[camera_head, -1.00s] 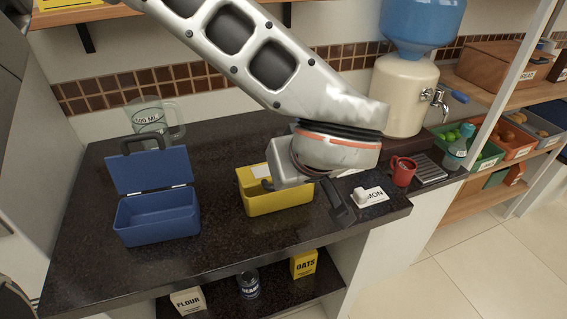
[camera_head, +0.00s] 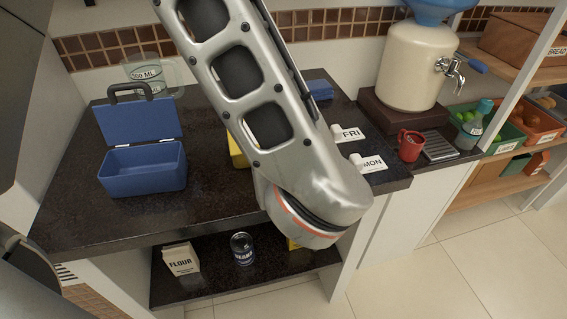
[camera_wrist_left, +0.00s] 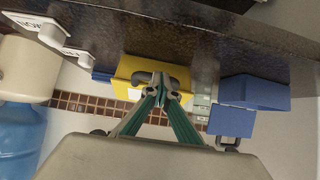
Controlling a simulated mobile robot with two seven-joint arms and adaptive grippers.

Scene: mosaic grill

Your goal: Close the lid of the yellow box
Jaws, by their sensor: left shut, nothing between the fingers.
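The yellow box (camera_head: 237,148) is mostly hidden behind my left arm in the head view; only a strip of it shows. In the left wrist view, which is upside down, the yellow box (camera_wrist_left: 128,70) lies just beyond my left gripper (camera_wrist_left: 162,82). The left fingers are shut with nothing between them, and their tips overlap the box and a dark grey handle. I cannot tell if they touch it. The lid's angle is unclear here. The head view hides the left gripper behind the arm. My right gripper is in neither view.
An open blue box (camera_head: 143,168) stands on the dark counter (camera_head: 80,205), left of the yellow box, with a measuring jug (camera_head: 155,75) behind. FRI (camera_head: 347,134) and MON (camera_head: 367,163) labelled items, a red mug (camera_head: 410,146) and a drink dispenser (camera_head: 408,70) are right.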

